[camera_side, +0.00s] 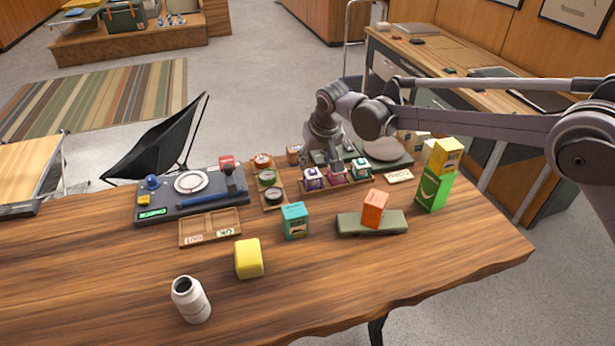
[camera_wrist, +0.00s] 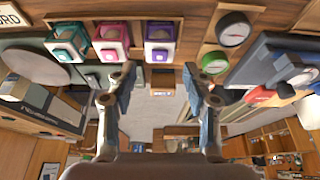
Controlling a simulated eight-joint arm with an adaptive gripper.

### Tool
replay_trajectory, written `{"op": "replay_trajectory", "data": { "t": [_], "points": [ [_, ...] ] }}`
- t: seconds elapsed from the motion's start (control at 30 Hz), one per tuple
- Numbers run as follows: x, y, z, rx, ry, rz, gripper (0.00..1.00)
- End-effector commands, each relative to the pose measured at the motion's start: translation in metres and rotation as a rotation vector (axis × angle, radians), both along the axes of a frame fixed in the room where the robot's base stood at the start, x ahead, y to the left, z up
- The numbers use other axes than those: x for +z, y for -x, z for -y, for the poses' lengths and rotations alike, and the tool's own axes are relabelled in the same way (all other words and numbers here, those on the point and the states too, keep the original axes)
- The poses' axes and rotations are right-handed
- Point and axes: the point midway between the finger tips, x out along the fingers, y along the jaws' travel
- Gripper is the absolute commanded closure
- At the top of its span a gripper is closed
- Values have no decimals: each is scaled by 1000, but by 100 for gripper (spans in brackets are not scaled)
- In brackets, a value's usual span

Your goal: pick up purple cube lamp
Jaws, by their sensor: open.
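The purple cube lamp (camera_side: 312,179) is the leftmost of three small cube lamps in a wooden rack in the side view. The purple lamp lies beyond the gap between the fingertips and appears untouched.
A pink lamp (camera_side: 336,174) and a teal lamp (camera_side: 360,168) stand right of the purple one. Round compasses (camera_side: 268,178) sit in a tray to the left. An orange box (camera_side: 374,208) and a teal box (camera_side: 295,220) stand nearer the front.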

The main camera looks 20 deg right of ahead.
Motion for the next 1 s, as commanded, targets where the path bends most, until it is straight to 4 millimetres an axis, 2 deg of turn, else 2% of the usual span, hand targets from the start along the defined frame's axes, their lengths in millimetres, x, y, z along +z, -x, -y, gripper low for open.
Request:
{"op": "replay_trajectory", "data": {
  "t": [0.1, 0.33, 0.63, 0.97, 1.0],
  "points": [
    [-12, -5, 0, 0, 0, 0, 49],
    [-25, -11, 1, -1, 0, 0, 49],
    [-57, -27, 1, 0, 0, 0, 49],
    [-63, -30, 1, 0, 0, 0, 49],
    [-63, -30, 1, 0, 0, 0, 55]
  ]
}}
